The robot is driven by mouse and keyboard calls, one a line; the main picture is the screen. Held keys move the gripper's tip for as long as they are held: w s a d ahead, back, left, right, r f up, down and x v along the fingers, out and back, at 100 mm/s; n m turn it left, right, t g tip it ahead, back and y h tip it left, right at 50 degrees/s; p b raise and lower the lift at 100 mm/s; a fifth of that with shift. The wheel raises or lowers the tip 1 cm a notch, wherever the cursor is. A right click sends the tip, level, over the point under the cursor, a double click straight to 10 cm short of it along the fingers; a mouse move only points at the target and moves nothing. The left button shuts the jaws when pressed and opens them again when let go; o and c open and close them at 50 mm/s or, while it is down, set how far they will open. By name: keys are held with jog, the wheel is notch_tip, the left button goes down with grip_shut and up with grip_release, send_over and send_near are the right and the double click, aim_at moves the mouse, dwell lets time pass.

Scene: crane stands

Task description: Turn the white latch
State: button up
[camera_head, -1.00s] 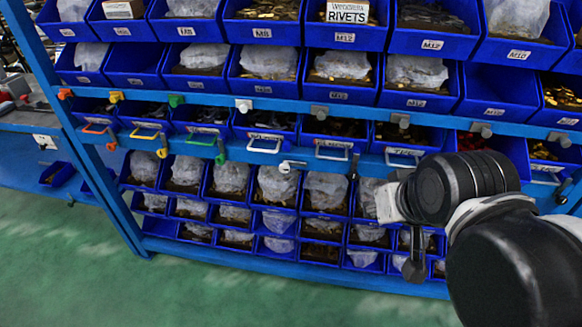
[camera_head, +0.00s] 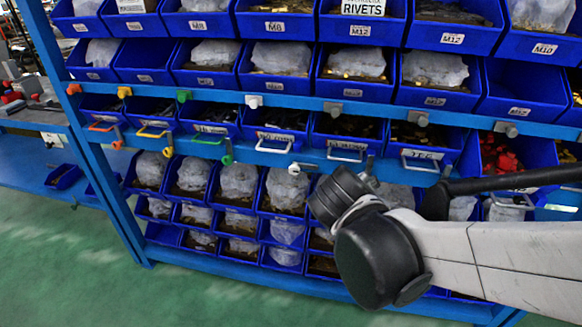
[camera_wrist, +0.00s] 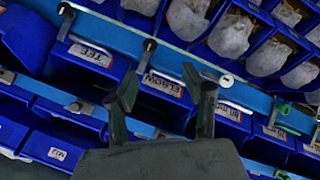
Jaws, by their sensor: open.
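In the head view, a small white latch (camera_head: 295,169) sits on the lower blue rail, with its lever pointing right. In the wrist view the white latch (camera_wrist: 226,81) shows as a round white end on the blue rail, just right of my right finger. My gripper (camera_wrist: 162,82) is open and empty, with its two dark fingers apart in front of a drawer labelled ELBOW. I see no contact with the latch. In the head view my arm's wrist hides most of the gripper. Another white latch (camera_head: 253,101) sits on the upper rail.
Coloured latches line both rails, including a lower green one (camera_head: 227,160) left of the white latch. A white drawer handle (camera_head: 272,145) is close above it. Dark latches (camera_wrist: 149,45) stand left in the wrist view. Bins with bagged parts (camera_head: 238,182) fill the shelves below.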

jog(key=w+a+f+n+t+b, duration=0.2)
jog(key=w+a+f+t+b, duration=0.1)
jog(key=w+a+f, duration=0.25)
jog(key=n+t+b, duration=0.2)
jog(key=t+b, duration=0.2)
jog(key=t, duration=0.1)
send_near(293, 171)
jog(key=b+x, duration=0.2)
jog(key=x, duration=0.8)
jog(key=shift+w+d, duration=0.1)
jog(key=shift+w, duration=0.15)
grip_shut()
